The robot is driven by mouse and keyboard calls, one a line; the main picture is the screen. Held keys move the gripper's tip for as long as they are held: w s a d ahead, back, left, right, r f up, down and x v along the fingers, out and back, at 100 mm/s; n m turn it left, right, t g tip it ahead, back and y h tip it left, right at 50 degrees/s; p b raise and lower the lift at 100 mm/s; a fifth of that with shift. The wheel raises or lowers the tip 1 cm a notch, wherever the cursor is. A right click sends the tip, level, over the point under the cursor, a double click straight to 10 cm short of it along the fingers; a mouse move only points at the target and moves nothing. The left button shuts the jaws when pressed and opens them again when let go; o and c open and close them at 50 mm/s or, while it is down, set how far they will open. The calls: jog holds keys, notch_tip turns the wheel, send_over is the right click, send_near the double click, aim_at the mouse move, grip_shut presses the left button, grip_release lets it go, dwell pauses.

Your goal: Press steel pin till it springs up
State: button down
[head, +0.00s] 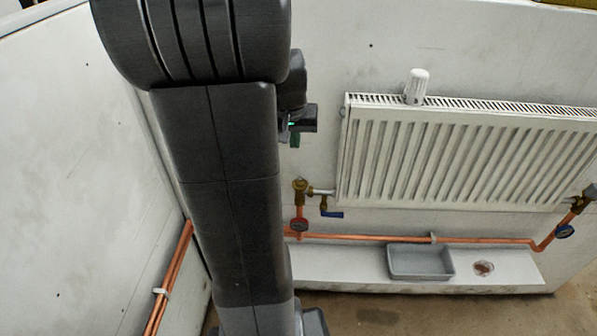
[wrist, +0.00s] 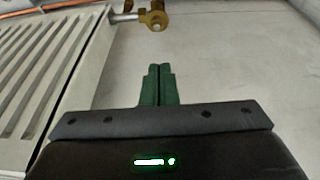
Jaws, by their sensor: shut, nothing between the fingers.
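The steel pin is too small to make out for certain in either view. A brass valve body (head: 300,186) stands at the radiator's lower left corner, with a copper pipe below it. It also shows in the wrist view (wrist: 155,17) at the top edge, partly cut off. My gripper (head: 294,140) is above the valve, beside the radiator's left end, apart from both. In the wrist view its green fingers (wrist: 159,70) are together with nothing between them, pointing toward the valve across a gap of wall.
The white radiator (head: 450,155) hangs on the wall, with a white thermostat head (head: 416,86) on its top. A grey tray (head: 420,262) and a small reddish dish (head: 484,268) sit on the ledge (head: 345,264) below. Bare wall lies left of the radiator.

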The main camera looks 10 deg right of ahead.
jog(key=shift+f, duration=0.15)
send_over(299, 182)
notch_tip(299, 182, down, 12)
jog(key=shift+a+p, duration=0.1)
jog(key=shift+p, duration=0.3)
jog(key=shift+f, duration=0.65)
jog(key=shift+f, duration=0.1)
